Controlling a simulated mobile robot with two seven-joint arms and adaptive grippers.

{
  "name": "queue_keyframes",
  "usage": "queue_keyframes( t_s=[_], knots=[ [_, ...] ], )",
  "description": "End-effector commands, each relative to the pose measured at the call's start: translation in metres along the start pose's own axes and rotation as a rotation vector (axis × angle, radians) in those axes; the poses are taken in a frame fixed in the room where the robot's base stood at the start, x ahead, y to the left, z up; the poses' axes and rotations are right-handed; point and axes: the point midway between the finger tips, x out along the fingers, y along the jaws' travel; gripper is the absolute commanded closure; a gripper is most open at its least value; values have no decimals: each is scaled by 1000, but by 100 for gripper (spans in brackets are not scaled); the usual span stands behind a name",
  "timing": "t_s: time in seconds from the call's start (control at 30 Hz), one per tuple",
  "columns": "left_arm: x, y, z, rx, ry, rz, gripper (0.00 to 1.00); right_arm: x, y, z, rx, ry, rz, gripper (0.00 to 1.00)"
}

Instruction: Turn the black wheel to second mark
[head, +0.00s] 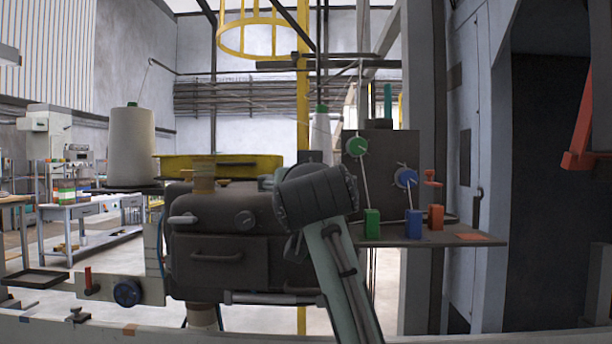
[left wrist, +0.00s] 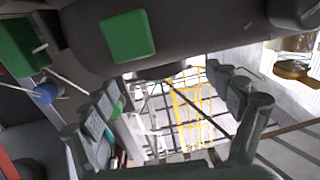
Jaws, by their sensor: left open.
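A dark blue handwheel (head: 127,292) sits on a pale plate at lower left. I cannot tell for sure which is the black wheel, and no marks are readable. One of my arms rises at the centre, in front of the housing's right side, and its gripper is not clearly seen there. In the left wrist view my left gripper (left wrist: 165,92) has its fingers spread, with nothing between them. My right gripper is not in view.
A shelf (head: 455,238) at right holds green, blue and orange blocks, with green (head: 357,147) and blue (head: 405,178) dials above. A white cone spool (head: 131,145) stands at left. In the left wrist view a dark rounded body with a green patch (left wrist: 128,36) is close above the fingers.

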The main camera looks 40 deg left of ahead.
Motion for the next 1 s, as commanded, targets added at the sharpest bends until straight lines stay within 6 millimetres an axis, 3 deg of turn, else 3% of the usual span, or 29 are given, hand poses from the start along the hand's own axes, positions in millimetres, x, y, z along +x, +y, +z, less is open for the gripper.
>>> queue_keyframes(
  t_s=[0.3,0.7,1.0],
  knots=[
    [47,0,-1,0,1,0,11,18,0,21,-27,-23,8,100],
    [55,0,-1,-3,2,2,12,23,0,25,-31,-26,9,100],
    [55,0,-1,-2,2,2,50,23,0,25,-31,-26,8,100]
  ],
)
